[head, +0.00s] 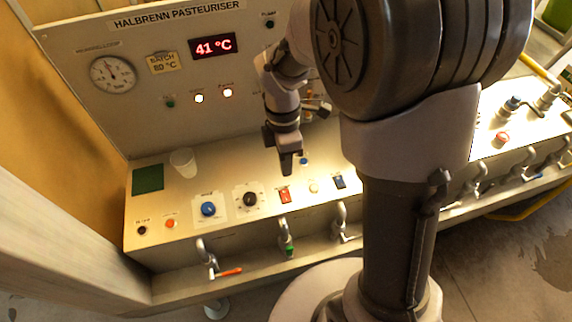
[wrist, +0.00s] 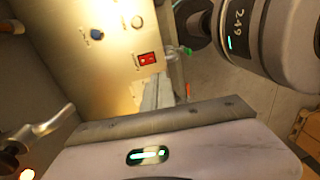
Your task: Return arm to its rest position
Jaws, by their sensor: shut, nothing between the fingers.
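My arm fills the middle and right of the head view and reaches over the control panel (head: 180,225). My gripper (head: 287,168) points down above the panel's sloped face, near a red rocker switch (head: 285,195). It is shut and empty. In the wrist view the gripper's fingers (wrist: 158,92) show past the grey gripper body, with the red rocker switch (wrist: 148,58) just beyond them. I cannot tell how far the fingertips stand from the panel.
A white cup (head: 183,163) and a green pad (head: 147,179) lie on the panel's left. A blue knob (head: 208,209) and a black knob (head: 250,199) sit in front. Taps, including an orange-handled valve (head: 228,272), jut from the front edge. The upright display board (head: 214,46) stands behind.

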